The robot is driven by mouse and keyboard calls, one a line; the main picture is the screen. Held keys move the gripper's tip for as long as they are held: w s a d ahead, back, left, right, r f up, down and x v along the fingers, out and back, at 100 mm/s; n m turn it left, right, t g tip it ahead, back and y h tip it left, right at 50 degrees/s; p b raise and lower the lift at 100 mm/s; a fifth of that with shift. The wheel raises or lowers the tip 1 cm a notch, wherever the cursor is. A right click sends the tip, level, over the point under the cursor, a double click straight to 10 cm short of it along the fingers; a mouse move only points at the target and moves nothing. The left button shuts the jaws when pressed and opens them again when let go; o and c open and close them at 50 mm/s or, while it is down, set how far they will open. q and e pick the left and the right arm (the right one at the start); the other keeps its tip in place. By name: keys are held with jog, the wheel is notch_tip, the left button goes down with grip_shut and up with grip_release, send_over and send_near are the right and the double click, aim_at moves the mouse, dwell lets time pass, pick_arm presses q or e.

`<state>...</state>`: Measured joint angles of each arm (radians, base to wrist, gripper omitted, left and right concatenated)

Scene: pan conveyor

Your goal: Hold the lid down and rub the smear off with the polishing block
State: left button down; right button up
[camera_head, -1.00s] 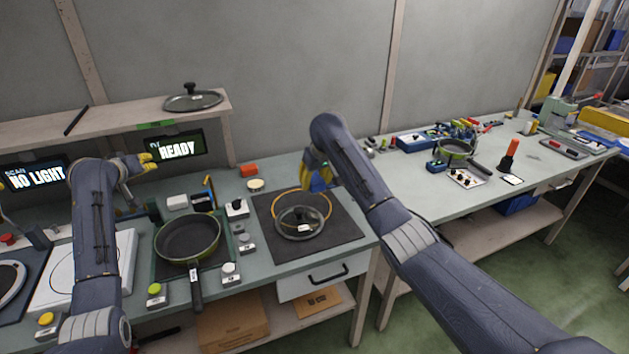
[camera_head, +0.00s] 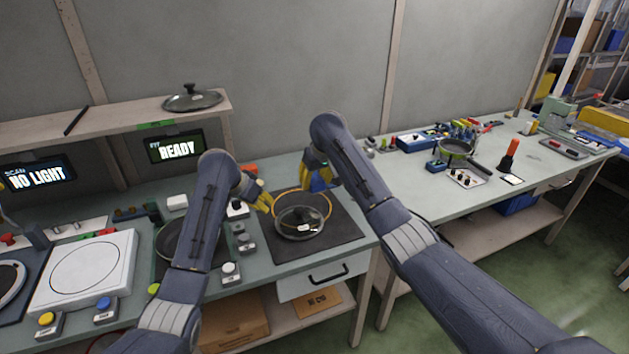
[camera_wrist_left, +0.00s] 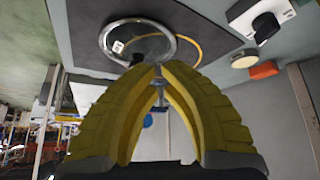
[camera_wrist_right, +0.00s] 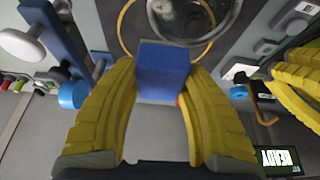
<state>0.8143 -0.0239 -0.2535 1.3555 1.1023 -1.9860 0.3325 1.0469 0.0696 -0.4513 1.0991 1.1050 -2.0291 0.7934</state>
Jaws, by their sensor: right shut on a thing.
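The glass lid (camera_head: 300,222) with a metal rim and dark knob lies on a dark mat (camera_head: 345,235), partly over a yellow ring. A small white patch (camera_wrist_left: 118,47) shows on the lid in the left wrist view; I cannot make out the smear. My right gripper (camera_head: 316,176) is shut on the blue polishing block (camera_wrist_right: 163,70), just behind the lid, apart from it in the head view. My left gripper (camera_head: 266,203) is at the lid's left, its fingertips together and empty, and its tips overlap the view of the lid's knob in the left wrist view.
A pan (camera_head: 172,238) stands left of the mat, partly hidden by my left arm. Small button boxes (camera_head: 231,271) stand between pan and mat. Another lid (camera_head: 192,98) lies on the shelf. The front right of the mat is clear.

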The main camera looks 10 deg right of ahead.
pick_arm(q)
jog(key=s+d+m+g, duration=0.1)
jog(key=s+d, duration=0.1)
jog(key=d, duration=0.1)
send_over(286, 231)
jog(key=shift+m, duration=0.3)
jog(key=shift+a+f, duration=0.1)
jog(key=shift+f, duration=3.3)
jog(key=shift+f, duration=1.95)
jog(key=shift+s+f, duration=0.2)
jog(key=shift+f, duration=0.15)
